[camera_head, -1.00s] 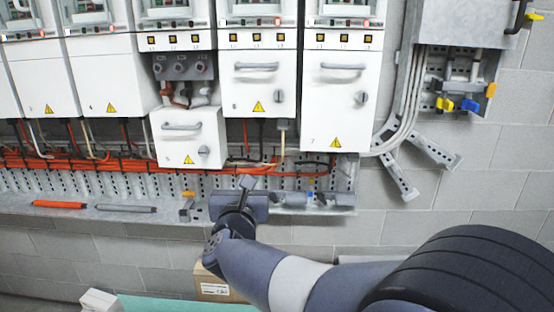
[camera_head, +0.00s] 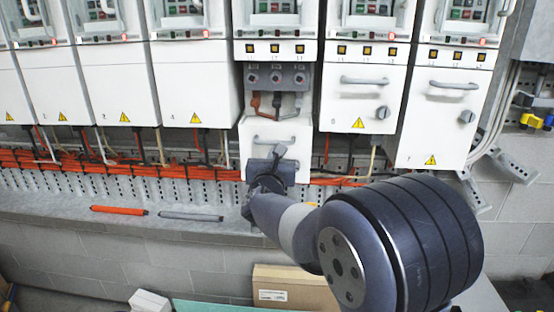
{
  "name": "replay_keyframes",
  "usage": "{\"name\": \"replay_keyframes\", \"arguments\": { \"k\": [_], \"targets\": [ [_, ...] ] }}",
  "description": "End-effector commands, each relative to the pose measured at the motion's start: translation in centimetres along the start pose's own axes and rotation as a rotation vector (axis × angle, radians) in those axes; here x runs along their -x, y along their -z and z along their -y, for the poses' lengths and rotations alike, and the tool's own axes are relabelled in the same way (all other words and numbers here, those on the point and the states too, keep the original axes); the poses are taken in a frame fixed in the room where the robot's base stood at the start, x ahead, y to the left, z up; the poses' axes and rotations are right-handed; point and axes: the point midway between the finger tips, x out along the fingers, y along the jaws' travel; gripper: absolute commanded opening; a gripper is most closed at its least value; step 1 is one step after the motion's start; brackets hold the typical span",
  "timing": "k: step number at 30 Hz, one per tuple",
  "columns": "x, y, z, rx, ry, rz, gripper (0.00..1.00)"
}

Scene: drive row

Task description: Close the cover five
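Cover five (camera_head: 292,132) is a white panel with a grey bar handle (camera_head: 276,141). It sits low under its cabinet, leaving a dark compartment with three round terminals (camera_head: 276,77) and thick cables exposed above it. My gripper (camera_head: 278,160) is in front of the cover's lower part, just below the handle. The gripper body hides the lower part of the cover, including any knob or label there. I see the gripper from behind, so its fingers and any contact with the cover are hidden.
Closed white covers (camera_head: 362,95) stand on both sides of the open compartment. Orange cables (camera_head: 80,160) run along a perforated tray below. A red rod (camera_head: 118,210) and a grey rod (camera_head: 190,216) lie on the ledge. A cardboard box (camera_head: 292,288) is on the floor.

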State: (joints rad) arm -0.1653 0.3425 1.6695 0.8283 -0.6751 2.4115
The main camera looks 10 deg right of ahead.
Motion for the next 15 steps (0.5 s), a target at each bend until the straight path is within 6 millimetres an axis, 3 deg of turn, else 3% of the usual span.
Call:
{"name": "replay_keyframes", "arguments": {
  "k": [11,15],
  "targets": [
    [0.0,-0.1,0.0,0.0,0.0,0.0,0.0],
    [0.0,-1.4,0.0,-0.002,0.0,0.003,0.0]
  ]
}}
